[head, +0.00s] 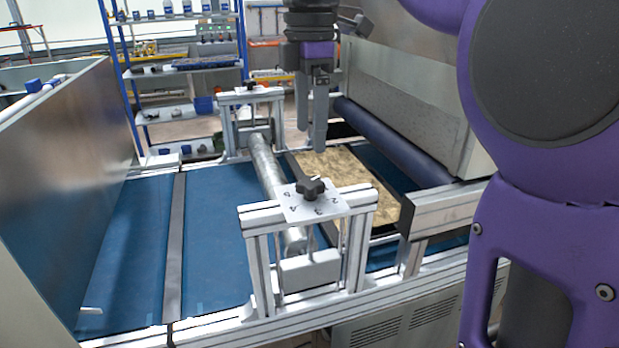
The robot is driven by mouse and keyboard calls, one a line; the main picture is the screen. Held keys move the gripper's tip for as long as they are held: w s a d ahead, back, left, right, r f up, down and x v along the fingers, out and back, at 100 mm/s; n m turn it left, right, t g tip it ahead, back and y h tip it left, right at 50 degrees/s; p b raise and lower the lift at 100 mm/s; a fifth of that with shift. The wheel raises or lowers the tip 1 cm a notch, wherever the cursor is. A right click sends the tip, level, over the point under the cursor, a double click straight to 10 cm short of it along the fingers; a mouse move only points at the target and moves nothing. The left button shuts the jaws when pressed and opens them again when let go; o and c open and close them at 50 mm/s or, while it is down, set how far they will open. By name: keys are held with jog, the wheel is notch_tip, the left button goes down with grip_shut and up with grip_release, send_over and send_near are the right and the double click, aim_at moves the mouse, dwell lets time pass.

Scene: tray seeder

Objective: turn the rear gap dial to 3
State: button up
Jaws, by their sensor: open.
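Two gap dials sit on the roller's end stands. The near dial (311,189) is a black star knob on a white plate (296,214) marked with numbers, among them 2, 3, 4 and 5. I cannot tell which number it points to. The far dial (250,86) is a small dark knob on the far stand; its marks are too small to read. I cannot tell from this view which dial is the rear one. My gripper (311,142) points down, open and empty, above and behind the near dial, apart from both dials.
A metal roller (267,170) spans the blue belt (218,235) between the stands. A soil-filled tray (345,175) lies right of the roller. A grey machine housing (415,95) stands at the right, a metal panel (60,170) at the left. Shelves (180,68) stand behind.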

aim_at(310, 181)
notch_tip(310, 181, down, 9)
jog(key=shift+b, duration=1.1)
jog(key=c, duration=1.4)
